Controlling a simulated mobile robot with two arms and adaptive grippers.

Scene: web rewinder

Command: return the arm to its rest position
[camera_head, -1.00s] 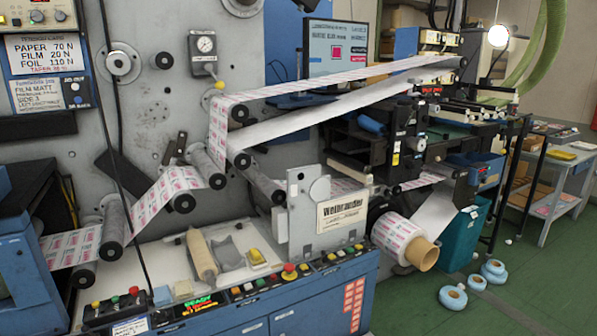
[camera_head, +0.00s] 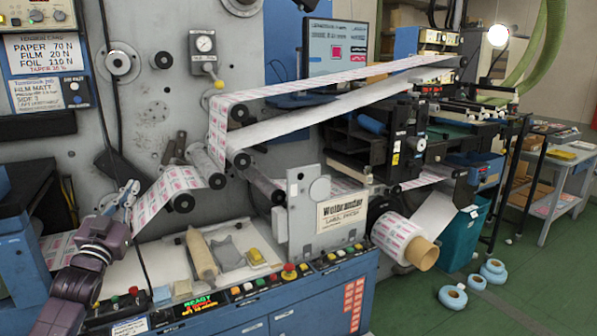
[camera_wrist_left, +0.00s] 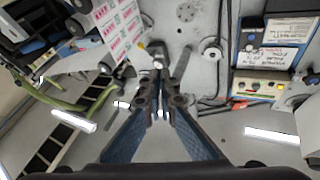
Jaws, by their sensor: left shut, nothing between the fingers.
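My left arm comes in from the lower left in the head view. Its gripper (camera_head: 131,187) is shut and empty, pointing up in front of the grey machine panel, beside the printed web (camera_head: 170,190). In the head view the gripper and wrist cover part of the left rollers and web. In the left wrist view the gripper's fingers (camera_wrist_left: 159,62) meet with nothing between them. The printed web (camera_wrist_left: 122,28) shows above and left of them there. I cannot tell whether the gripper touches anything. My right gripper is in neither view.
A black cable (camera_head: 120,150) hangs down close to the left gripper. Below is the control panel (camera_head: 250,292) with buttons. A tension control box (camera_head: 40,50) is at upper left. A label roll (camera_head: 400,238) sticks out at the right. Green floor (camera_head: 520,290) lies open at lower right.

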